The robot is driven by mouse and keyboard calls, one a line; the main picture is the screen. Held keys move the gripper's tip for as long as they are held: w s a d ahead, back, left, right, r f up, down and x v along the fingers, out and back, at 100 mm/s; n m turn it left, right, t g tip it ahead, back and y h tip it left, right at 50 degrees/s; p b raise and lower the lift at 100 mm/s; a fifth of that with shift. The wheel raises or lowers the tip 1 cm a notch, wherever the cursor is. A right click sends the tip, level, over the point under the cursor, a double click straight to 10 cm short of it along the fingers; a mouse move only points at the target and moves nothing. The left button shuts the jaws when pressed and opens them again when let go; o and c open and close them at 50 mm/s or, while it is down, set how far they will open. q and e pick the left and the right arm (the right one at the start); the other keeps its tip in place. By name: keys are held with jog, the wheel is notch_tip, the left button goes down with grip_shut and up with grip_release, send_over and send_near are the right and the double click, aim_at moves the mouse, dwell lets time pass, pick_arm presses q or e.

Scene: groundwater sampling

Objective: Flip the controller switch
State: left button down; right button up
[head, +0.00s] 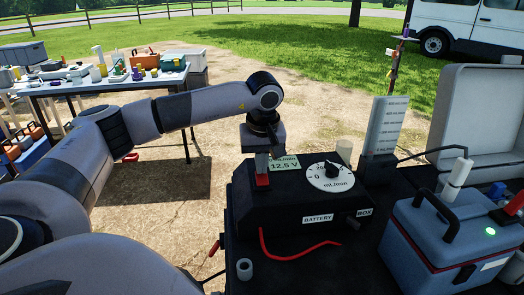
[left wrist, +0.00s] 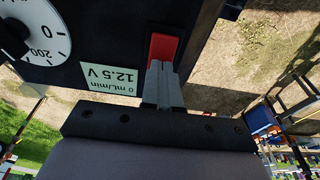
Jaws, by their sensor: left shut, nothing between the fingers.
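The controller (head: 290,212) is a black box with a white dial, a small display reading 12.5 V and 0 mL/min, and a "BATTERY BOX" label. Its red switch (head: 262,180) sits at the left of the display. It also shows in the left wrist view (left wrist: 162,47). My left gripper (head: 264,170) is shut with nothing between its fingers and points down at the switch. In the left wrist view its fingertips (left wrist: 163,68) are at the near end of the red switch; I cannot tell whether they touch. My right gripper is not in view.
A blue cooler (head: 412,240) with a green light stands right of the controller. A cluttered table (head: 95,82) stands back left.

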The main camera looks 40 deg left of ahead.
pick_arm(q)
jog(key=shift+f, duration=0.25)
